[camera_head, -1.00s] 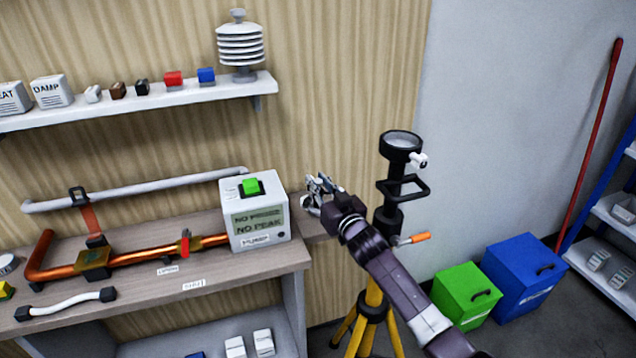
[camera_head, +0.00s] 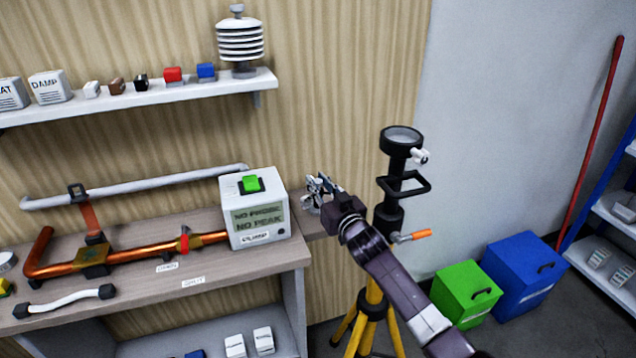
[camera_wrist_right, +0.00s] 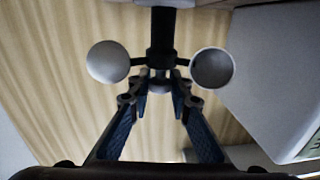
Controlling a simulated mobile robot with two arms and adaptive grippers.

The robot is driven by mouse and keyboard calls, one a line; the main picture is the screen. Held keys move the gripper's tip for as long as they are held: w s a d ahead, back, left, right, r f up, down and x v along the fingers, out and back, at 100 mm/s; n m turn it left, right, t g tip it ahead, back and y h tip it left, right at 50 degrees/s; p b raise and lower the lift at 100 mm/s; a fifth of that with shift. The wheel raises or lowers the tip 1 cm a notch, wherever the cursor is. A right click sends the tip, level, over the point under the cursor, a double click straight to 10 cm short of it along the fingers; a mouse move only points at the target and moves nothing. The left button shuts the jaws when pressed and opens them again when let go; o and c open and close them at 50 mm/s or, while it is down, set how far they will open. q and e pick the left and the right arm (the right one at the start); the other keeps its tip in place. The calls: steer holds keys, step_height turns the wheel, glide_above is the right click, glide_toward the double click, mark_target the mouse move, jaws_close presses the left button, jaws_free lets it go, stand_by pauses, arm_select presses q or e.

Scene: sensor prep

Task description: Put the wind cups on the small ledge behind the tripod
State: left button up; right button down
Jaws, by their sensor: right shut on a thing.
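The wind cups (camera_head: 313,200) are silvery cups, small in the head view, at the end of my right arm. My right gripper (camera_head: 326,190) is shut on them. In the right wrist view, two round cups (camera_wrist_right: 108,62) sit either side of a dark hub (camera_wrist_right: 160,60), with the fingers (camera_wrist_right: 160,98) closing in below it. The tripod (camera_head: 372,305) has yellow legs and a black head, and stands to the right, partly behind my arm. The small ledge (camera_head: 312,226) is beside the grey bench, under the cups. I cannot tell whether the cups touch it. My left gripper is out of view.
A white pump box (camera_head: 258,190) with a green button stands close left of the cups. An orange handle (camera_head: 422,233) sticks out from the tripod. Green (camera_head: 465,290) and blue (camera_head: 525,275) boxes stand on the floor at right. A wall shelf (camera_head: 150,100) is above.

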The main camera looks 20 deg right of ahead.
steer(key=c, duration=1.2)
jaws_free()
steer(key=shift+f, duration=0.1)
steer(key=shift+r+p, duration=3.35)
steer(key=shift+r, duration=0.25)
steer(key=shift+s+f, duration=0.1)
steer(key=shift+f, duration=0.1)
